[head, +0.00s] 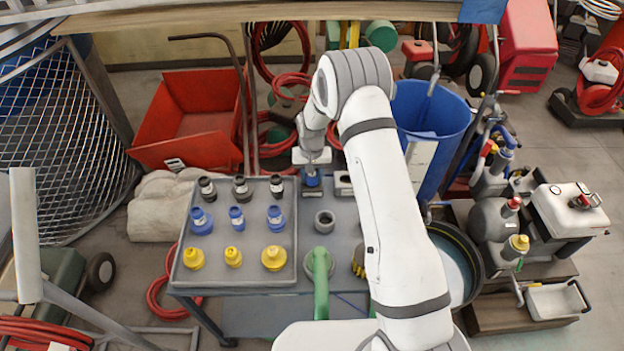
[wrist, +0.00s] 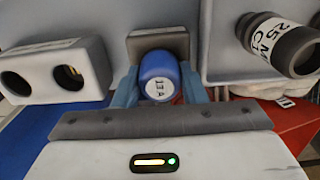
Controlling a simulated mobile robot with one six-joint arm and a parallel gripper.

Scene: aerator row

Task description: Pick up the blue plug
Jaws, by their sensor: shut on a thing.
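My gripper (head: 312,182) is over the back of the grey table, just right of the tray (head: 240,283). In the wrist view its light-blue fingers (wrist: 158,90) are shut on a blue plug (wrist: 158,76) with a white label. A grey block (wrist: 158,42) shows right behind that plug; I cannot tell whether they touch. In the head view the held plug is hard to tell from the fingers. The tray holds three other blue plugs: left (head: 201,220), middle (head: 237,218) and right (head: 275,217).
Black plugs (head: 241,188) and yellow plugs (head: 233,257) stand in the tray. A white two-holed block (wrist: 58,74) is left of my gripper in the wrist view. A blue bin (head: 432,115) stands behind.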

